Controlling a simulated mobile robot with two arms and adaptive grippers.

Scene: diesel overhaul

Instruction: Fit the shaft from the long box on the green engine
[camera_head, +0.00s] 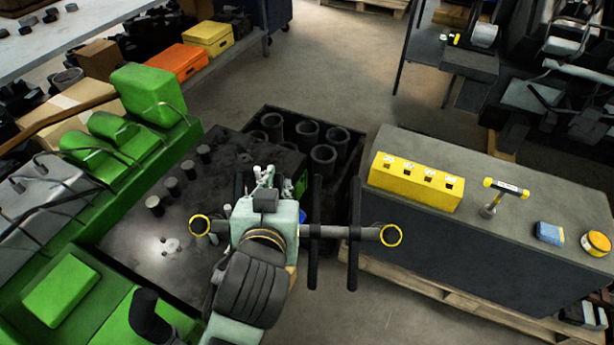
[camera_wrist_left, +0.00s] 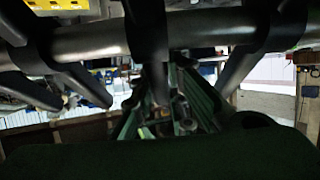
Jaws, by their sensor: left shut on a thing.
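The green engine (camera_head: 62,290) fills the left side, with a dark flat deck (camera_head: 130,235) bearing short black posts. The shaft's left end is over this deck. I cannot make out the long box for certain. My right gripper is not in view.
A dark crate (camera_head: 258,115) with several cylinder sleeves stands behind the gripper. A grey bench (camera_head: 500,265) at right holds a yellow block (camera_head: 415,182), a hammer-like tool (camera_head: 490,210) and small items. Floor behind is clear.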

